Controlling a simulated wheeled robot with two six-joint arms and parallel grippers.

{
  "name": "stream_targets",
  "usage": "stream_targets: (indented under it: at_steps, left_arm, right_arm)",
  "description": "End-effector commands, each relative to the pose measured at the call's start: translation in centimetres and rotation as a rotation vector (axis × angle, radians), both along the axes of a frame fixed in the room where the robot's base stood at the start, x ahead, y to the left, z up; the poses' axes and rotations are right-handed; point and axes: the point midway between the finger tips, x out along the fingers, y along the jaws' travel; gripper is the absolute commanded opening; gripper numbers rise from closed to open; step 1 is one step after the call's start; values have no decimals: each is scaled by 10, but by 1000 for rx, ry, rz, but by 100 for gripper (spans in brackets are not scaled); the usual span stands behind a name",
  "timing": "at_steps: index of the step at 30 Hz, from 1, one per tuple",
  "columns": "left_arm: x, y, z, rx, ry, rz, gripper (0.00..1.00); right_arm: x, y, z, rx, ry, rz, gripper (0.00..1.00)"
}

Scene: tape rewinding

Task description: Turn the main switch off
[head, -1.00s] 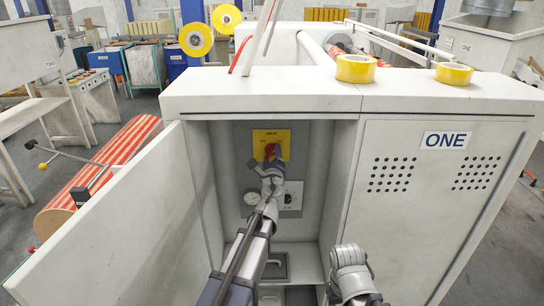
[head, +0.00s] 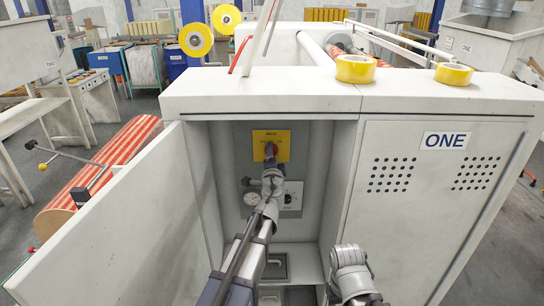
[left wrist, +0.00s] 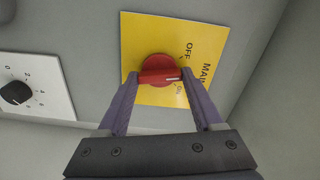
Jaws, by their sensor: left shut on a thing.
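The main switch is a red rotary knob (left wrist: 160,72) on a yellow plate (left wrist: 150,30) marked MAIN, OFF and ON. Its white pointer mark faces the lettering, nearer to ON than to OFF. In the head view, the yellow plate (head: 284,136) is on the back wall inside the open cabinet, with the red knob (head: 271,149) at its middle. My left gripper (left wrist: 158,80) is shut on the knob's handle, one finger on each side. In the head view, my left gripper (head: 270,163) partly covers the knob. My right arm shows at the bottom, but its fingers do not.
The open cabinet door (head: 115,225) is to the left and a closed perforated door (head: 430,215) marked ONE to the right. Below the switch are a round gauge (head: 252,198) and a black dial (left wrist: 16,92). Yellow tape rolls (head: 356,68) lie on top.

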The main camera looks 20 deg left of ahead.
Motion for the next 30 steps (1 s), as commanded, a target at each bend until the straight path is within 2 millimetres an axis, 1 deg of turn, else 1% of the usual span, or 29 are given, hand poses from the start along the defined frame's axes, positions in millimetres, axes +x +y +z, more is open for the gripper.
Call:
stream_targets:
  at_steps: [6,15,21,30]
  left_arm:
    - [-1,0,0,-182,-52,1,12]
    - [-1,0,0,-367,-105,1,12]
    - [-1,0,0,-439,-126,1,12]
    - [-1,0,0,-478,-137,1,12]
  right_arm:
    - [0,0,0,0,0,0,50]
    - [0,0,0,0,0,0,50]
    - [0,0,0,0,0,0,50]
    - [0,0,0,0,0,0,50]
